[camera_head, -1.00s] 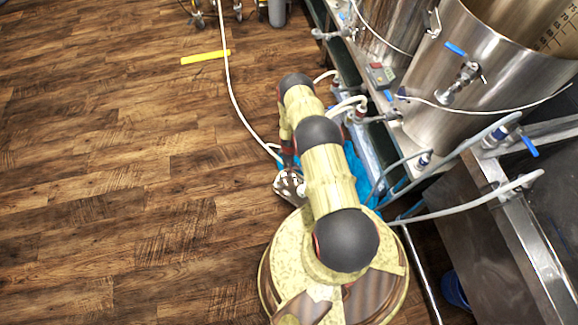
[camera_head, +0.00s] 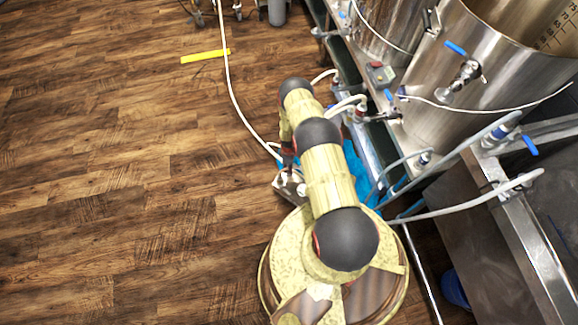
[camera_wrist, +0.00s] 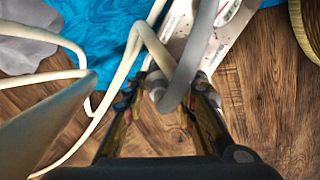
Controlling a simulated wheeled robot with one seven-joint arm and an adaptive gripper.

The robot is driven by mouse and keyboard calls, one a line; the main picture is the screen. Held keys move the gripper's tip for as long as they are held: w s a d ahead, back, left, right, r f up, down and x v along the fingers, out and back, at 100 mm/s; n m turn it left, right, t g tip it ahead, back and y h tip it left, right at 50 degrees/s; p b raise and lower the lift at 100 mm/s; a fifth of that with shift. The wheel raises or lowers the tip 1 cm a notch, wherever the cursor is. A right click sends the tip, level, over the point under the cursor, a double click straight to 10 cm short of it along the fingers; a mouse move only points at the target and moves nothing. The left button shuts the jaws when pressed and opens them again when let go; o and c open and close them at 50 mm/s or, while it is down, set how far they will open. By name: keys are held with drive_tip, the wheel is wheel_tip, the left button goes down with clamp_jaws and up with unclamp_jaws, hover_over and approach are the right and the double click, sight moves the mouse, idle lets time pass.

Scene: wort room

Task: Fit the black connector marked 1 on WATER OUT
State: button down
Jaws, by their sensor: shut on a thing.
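My gripper (camera_wrist: 165,100) shows in the wrist view, its two fingers closed around a grey connector end (camera_wrist: 157,86) where hoses meet. A thick grey hose (camera_wrist: 192,60) curves down in front and hides part of the grip. I cannot read a mark 1 on the held piece. A white plate (camera_wrist: 232,22) with small dark marks lies just beyond the fingers; its lettering is too small to read, so I cannot pick out WATER OUT.
Cream hoses (camera_wrist: 75,75) loop at the left of the wrist view over a blue cloth-like thing (camera_wrist: 105,30). In the head view, steel kettles (camera_head: 440,85) with valves stand on a frame at right. A white hose (camera_head: 228,75) crosses the open wood floor at left.

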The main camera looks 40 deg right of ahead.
drive_tip(key=shift+f, duration=0.45)
drive_tip(key=c, duration=1.3)
unclamp_jaws()
drive_tip(key=shift+c, duration=0.2)
drive_tip(key=shift+r, duration=0.1)
wheel_tip(320, 180, up, 12)
drive_tip(key=shift+f, duration=0.1)
